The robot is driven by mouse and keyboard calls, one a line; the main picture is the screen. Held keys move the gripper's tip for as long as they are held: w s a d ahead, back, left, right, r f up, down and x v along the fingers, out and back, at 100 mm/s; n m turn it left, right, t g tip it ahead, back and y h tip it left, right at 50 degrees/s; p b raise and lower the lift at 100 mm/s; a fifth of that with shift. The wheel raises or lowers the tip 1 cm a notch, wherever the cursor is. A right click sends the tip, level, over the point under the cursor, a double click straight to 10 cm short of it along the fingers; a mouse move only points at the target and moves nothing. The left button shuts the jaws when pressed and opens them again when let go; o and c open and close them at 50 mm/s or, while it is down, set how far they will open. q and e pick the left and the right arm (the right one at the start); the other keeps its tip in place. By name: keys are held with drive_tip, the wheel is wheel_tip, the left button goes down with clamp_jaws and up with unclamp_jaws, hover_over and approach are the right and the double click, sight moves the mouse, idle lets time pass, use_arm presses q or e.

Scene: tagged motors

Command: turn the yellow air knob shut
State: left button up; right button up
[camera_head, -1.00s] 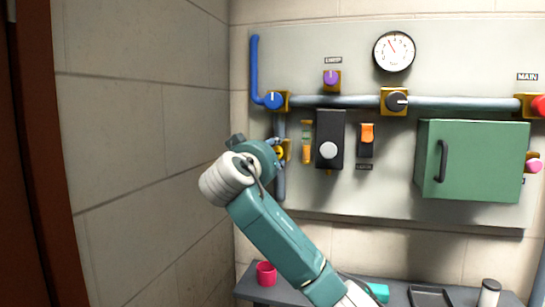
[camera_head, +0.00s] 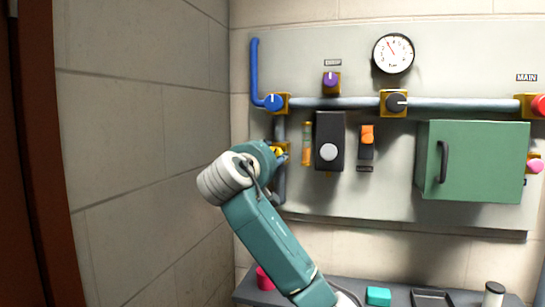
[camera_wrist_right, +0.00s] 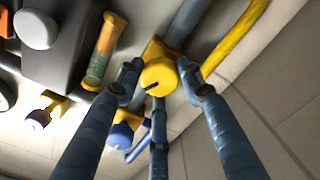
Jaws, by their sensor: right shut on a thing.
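The yellow air knob (camera_wrist_right: 158,74) sits on a yellow mount on the pipe and has a short dark mark on its face. In the head view it shows only as a small yellow patch (camera_head: 279,151) behind my right wrist. My right gripper (camera_wrist_right: 159,82) is shut on the knob, with fingertips at its left and right sides and a third finger below it in the wrist view. In the head view the right gripper (camera_head: 280,156) is mostly hidden behind the wrist. My left gripper is not in view.
A blue knob (camera_head: 273,101) is above the yellow one, and a sight tube (camera_head: 307,144) and dark box (camera_head: 330,140) are to its right. A green cabinet (camera_head: 473,160) is further right. A bench below holds a pink cup (camera_head: 264,279) and teal block (camera_head: 378,296).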

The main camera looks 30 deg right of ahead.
drive_tip(key=shift+a+r+n+p, duration=0.1)
drive_tip(key=shift+n+p, duration=0.45)
drive_tip(key=shift+n, duration=2.45)
drive_tip(key=o, duration=1)
drive_tip(key=shift+c, duration=0.2)
drive_tip(key=shift+o, duration=0.9)
drive_tip(key=shift+w+a+f, duration=0.2)
drive_tip(key=shift+w+a, duration=0.05)
